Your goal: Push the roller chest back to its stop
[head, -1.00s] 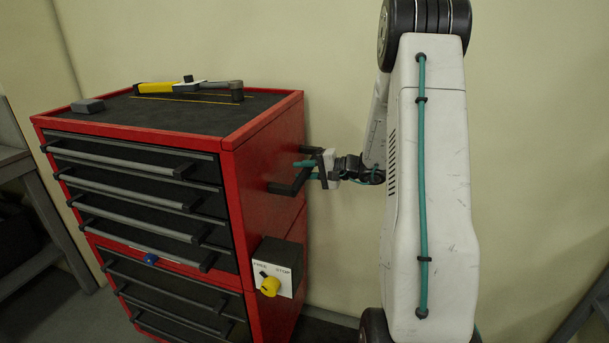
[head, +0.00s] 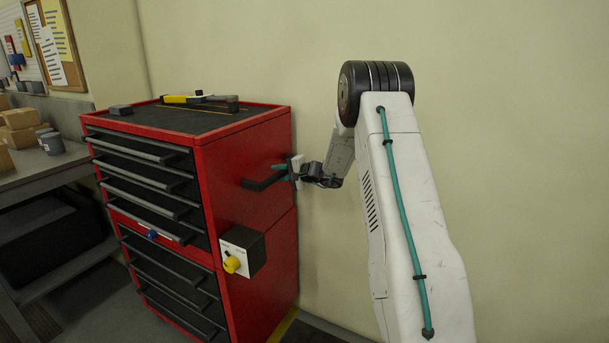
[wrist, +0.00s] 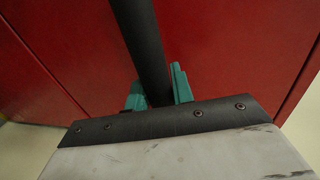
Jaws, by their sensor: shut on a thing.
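The red roller chest (head: 245,165) stands left of centre in the head view, its back side close to the cream wall. Several dark drawers with grey bar handles face left, all looking shut. A dark side handle (head: 258,184) sticks out from its right side. My gripper (head: 283,173) is at that handle. In the wrist view the teal fingers (wrist: 160,90) are closed around the dark handle bar (wrist: 143,45), with the red side panel behind. A box with a yellow knob (head: 232,265) is on the chest's side below the handle; its lettering is too small to read.
On the chest top lie a yellow-and-grey tool (head: 200,98) and a small grey block (head: 121,110). A grey bench (head: 45,178) with cardboard boxes (head: 22,128) stands to the left. A yellow floor line (head: 283,326) shows at the chest's lower right.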

